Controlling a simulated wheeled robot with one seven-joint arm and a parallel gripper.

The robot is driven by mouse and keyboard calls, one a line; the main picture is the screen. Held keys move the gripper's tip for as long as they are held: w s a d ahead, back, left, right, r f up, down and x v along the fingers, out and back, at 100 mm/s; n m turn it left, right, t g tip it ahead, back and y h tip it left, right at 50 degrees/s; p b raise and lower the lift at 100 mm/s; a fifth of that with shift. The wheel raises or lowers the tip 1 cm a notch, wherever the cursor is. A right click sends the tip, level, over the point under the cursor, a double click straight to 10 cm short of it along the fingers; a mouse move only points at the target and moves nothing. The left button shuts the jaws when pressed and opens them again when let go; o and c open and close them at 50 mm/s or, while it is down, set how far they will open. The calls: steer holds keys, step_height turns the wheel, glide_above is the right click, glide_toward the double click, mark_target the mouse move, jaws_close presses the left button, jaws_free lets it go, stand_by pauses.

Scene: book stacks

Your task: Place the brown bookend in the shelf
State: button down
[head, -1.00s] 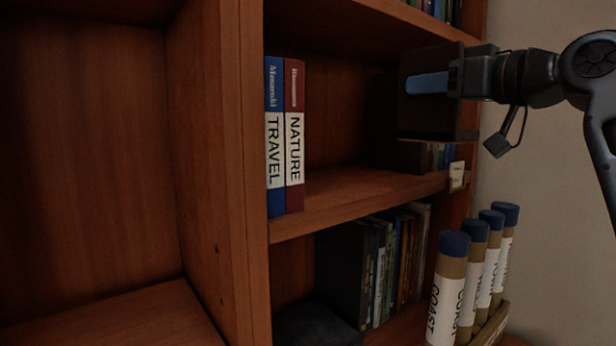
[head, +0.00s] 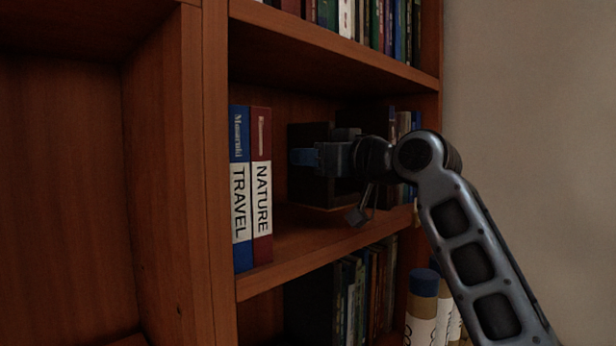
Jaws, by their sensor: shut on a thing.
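The dark brown bookend (head: 308,188) is in the middle shelf compartment, to the right of the upright books. My gripper (head: 306,157) is shut on it, with a blue finger pad showing against its face. The bookend is upright, and a gap separates it from the red NATURE book (head: 261,185). The blue TRAVEL book (head: 240,190) stands left of that book, against the divider. The lower edge of the bookend appears slightly above the shelf board (head: 300,254); contact is hard to judge. My gripper and wrist hide its right part.
More books (head: 402,125) stand at the right of the same compartment, partly behind my arm. Books fill the shelves above (head: 385,25) and below (head: 362,290). Blue-capped tubes (head: 424,285) stand at the lower right. Shelf board left of the bookend is free.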

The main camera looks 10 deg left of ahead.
mark_target(289, 179)
steer(key=shift+a+f, duration=0.15)
steer(key=shift+f+p, duration=0.45)
steer(key=shift+f, duration=1.35)
steer(key=shift+f, duration=0.15)
steer(key=c, duration=1)
jaws_free()
steer(key=shift+f, duration=0.1)
steer(key=b+v, duration=0.2)
steer(key=v, duration=1)
steer(key=shift+b, duration=0.3)
